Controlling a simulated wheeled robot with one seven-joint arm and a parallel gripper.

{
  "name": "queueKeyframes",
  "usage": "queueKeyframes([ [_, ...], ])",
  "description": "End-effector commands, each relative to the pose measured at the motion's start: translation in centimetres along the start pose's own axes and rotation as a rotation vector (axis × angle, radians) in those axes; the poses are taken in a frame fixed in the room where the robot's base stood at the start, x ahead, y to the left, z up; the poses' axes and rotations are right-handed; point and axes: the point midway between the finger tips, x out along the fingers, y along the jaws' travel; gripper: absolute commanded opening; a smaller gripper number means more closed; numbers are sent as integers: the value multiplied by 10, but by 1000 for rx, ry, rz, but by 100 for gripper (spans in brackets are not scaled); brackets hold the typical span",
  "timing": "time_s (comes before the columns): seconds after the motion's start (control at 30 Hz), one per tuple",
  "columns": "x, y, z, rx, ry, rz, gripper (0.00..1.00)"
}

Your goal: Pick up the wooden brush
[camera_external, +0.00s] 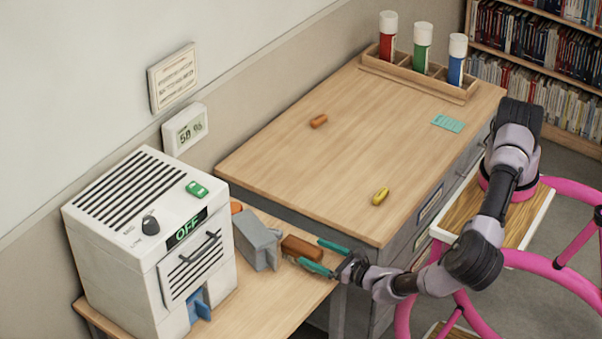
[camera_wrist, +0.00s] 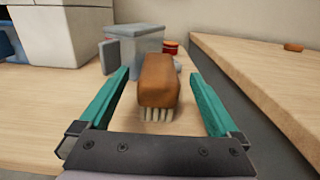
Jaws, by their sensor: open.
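The wooden brush (camera_wrist: 159,80) is a brown block with pale bristles pointing down. It rests on the lower wooden table in front of a grey container. In the external view the brush (camera_external: 301,248) lies just right of that container. My gripper (camera_external: 325,256) is open with teal fingers at the brush. In the wrist view my gripper (camera_wrist: 158,85) has one finger on each side of the brush, with a visible gap on both sides. The fingers do not appear to touch it. The brush's far end is hidden.
The grey container (camera_external: 257,240) stands close behind the brush, with an orange-red round thing (camera_wrist: 170,47) beyond it. A white machine (camera_external: 150,240) is at the left. The higher desk (camera_external: 300,170) rises to the right, holding a yellow object (camera_external: 380,196) and an orange-brown block (camera_external: 318,121).

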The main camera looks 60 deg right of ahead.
Motion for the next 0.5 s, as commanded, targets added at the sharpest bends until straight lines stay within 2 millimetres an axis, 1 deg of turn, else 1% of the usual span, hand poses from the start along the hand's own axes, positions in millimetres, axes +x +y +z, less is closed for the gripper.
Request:
queueKeyframes([
  [0.33,40,0,1,0,0,0,98],
  [0.4,45,0,1,-1,0,0,98],
  [0.5,47,1,1,-1,0,1,98],
])
